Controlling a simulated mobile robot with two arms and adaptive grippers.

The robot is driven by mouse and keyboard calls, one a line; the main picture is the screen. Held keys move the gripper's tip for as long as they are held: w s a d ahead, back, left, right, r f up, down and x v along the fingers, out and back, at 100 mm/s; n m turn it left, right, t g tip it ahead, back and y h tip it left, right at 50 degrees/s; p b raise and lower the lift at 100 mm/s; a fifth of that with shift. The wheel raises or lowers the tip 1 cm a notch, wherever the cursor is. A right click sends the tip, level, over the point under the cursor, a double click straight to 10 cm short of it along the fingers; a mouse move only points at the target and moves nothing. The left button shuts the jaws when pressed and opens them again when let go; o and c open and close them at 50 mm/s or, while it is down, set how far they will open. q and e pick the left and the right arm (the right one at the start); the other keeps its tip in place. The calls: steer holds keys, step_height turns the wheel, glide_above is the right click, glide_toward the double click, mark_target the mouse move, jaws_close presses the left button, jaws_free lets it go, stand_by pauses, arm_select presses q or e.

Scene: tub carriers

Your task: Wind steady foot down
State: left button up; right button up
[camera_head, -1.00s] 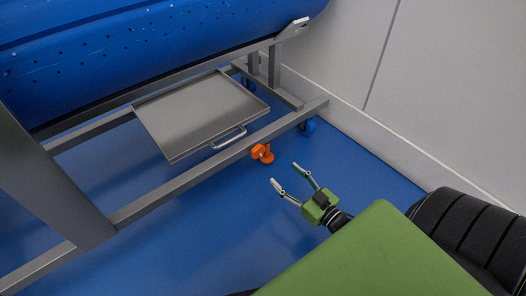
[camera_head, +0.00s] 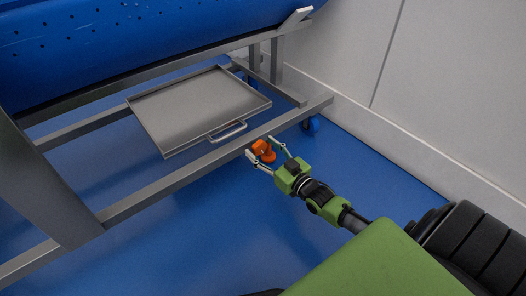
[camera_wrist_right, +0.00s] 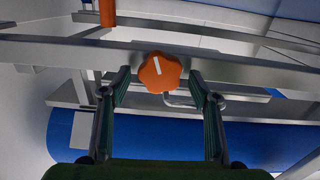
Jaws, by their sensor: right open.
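The steady foot is orange and sits at the lower rail (camera_head: 180,182) of the grey metal frame. In the head view its orange knob (camera_head: 263,148) is at the rail's near side, partly between my right gripper's fingers. In the right wrist view the lobed knob (camera_wrist_right: 160,73) with a white mark is centred just beyond the fingertips. My right gripper (camera_head: 267,151) is open, one finger on each side of the knob; it also shows in the right wrist view (camera_wrist_right: 161,85). I cannot tell whether the fingers touch the knob. My left gripper is not in view.
A blue tub (camera_head: 140,45) lies on the frame above. A grey tray (camera_head: 195,105) with a handle (camera_head: 228,131) sits behind the rail. The wall (camera_head: 350,60) is at right; the blue floor (camera_head: 200,245) is clear in front.

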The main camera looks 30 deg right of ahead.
steer(key=c, duration=1.1)
